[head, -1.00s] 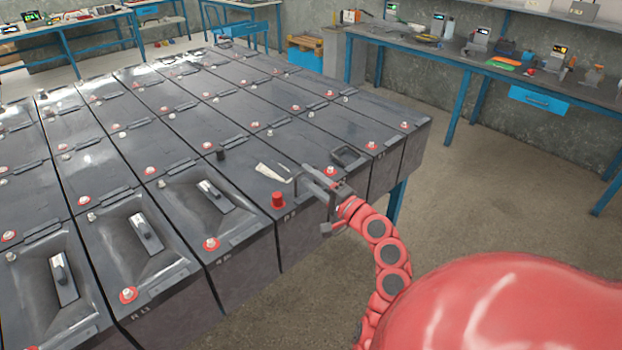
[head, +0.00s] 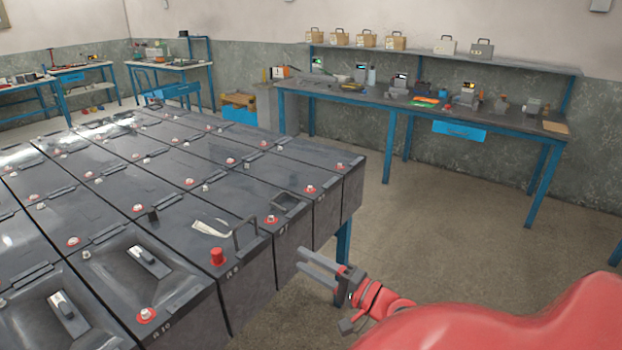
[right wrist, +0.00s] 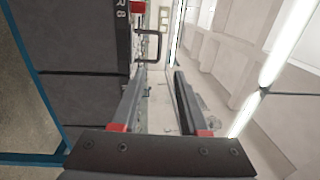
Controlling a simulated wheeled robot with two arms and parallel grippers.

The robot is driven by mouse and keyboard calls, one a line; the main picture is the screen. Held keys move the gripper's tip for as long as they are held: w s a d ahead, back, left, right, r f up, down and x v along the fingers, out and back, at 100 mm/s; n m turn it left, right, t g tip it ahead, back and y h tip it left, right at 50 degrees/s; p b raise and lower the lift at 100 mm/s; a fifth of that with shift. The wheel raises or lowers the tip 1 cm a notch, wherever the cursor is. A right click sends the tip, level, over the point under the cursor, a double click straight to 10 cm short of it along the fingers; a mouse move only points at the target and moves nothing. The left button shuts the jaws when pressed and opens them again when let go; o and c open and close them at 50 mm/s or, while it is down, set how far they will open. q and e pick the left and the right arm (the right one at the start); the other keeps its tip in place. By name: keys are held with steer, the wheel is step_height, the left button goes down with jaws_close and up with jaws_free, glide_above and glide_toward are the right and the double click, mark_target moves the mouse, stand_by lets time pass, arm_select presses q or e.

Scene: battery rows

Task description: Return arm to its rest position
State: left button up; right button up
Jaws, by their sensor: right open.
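My right gripper (head: 318,268) is open and empty in the head view, in the air just off the front right edge of the battery rows (head: 165,190). In the right wrist view its two fingers (right wrist: 158,108) stand apart with nothing between them. A battery side (right wrist: 85,110) and a handle (right wrist: 150,46) show beyond the left finger. In the head view, a battery with an upright handle (head: 246,232) and a red cap (head: 217,256) is left of the gripper. My left gripper is not in view.
A blue-legged workbench (head: 400,98) with devices stands along the back wall, with a shelf (head: 440,59) of cases above it. Other benches (head: 170,66) stand at the far left. The floor (head: 440,215) right of the batteries is clear.

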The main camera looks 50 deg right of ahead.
steer(key=shift+s, duration=0.25)
stand_by(0.4)
